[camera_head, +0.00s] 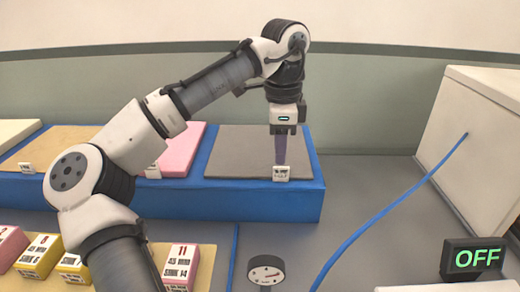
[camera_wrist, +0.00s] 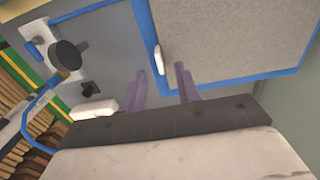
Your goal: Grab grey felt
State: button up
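The grey felt (camera_head: 235,148) is a flat square sheet lying on the right end of the long blue platform (camera_head: 260,202). In the wrist view the felt (camera_wrist: 232,38) fills the upper right, with a blue border around it. My gripper (camera_head: 280,165) points down over the felt's front right part. In the wrist view its two purple fingers (camera_wrist: 162,84) stand apart with nothing held between them. A small white label (camera_head: 281,174) at the felt's front edge is close to the fingertips. I cannot tell whether the fingers touch anything.
A pink sheet (camera_head: 183,150) and a tan sheet (camera_head: 60,144) lie left of the felt. Several labelled pink and yellow blocks (camera_head: 181,262) stand in front. A white box (camera_head: 475,120) with a blue cable (camera_head: 385,212) and an OFF display (camera_head: 473,258) are on the right.

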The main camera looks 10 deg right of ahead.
jog(key=f, duration=0.5)
jog(key=shift+s+d+f+p, duration=0.1)
jog(key=shift+d+p, duration=0.2)
jog(key=shift+c, duration=0.3)
grip_shut()
